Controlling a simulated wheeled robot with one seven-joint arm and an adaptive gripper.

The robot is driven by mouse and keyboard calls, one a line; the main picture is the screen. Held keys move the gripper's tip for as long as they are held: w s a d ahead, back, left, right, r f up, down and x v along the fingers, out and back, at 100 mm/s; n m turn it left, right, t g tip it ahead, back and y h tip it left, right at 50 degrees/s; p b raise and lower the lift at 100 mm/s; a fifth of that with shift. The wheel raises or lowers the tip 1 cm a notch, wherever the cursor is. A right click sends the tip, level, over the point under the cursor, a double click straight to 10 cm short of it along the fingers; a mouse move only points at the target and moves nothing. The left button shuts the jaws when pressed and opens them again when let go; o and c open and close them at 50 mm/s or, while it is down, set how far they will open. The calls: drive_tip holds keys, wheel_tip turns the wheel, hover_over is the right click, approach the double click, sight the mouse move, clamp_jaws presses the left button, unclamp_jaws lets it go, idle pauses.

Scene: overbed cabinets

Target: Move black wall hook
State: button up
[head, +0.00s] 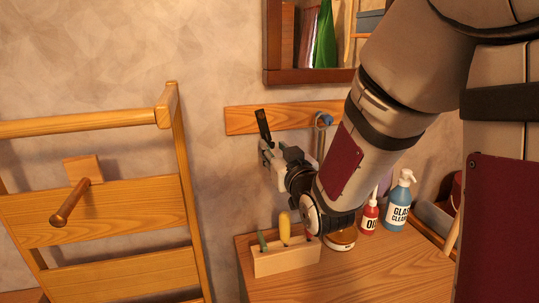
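A narrow black piece that looks like the black wall hook (263,124) stands slightly tilted in front of the wooden wall rail (240,120), near its left end. My gripper (266,153) is just below it, close to the wall and under the rail. The fingers appear to meet or nearly meet the lower end of the black piece. Whether they grip it is too small to tell. The hook's lower part is hidden by the fingers, and I cannot tell whether it touches the rail.
A blue-grey hook (323,121) is on the rail to the right. Below, a wooden cabinet top (355,283) carries a wooden block (287,262) with upright handles, a round tin (341,241), a red bottle (369,216) and a blue bottle (398,205). A wooden rack (110,215) stands left.

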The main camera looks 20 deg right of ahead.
sight(267, 131)
drive_tip(key=shift+w+f+b, duration=0.15)
drive_tip(key=shift+b, duration=0.2)
drive_tip(key=shift+w, duration=1.3)
clamp_jaws()
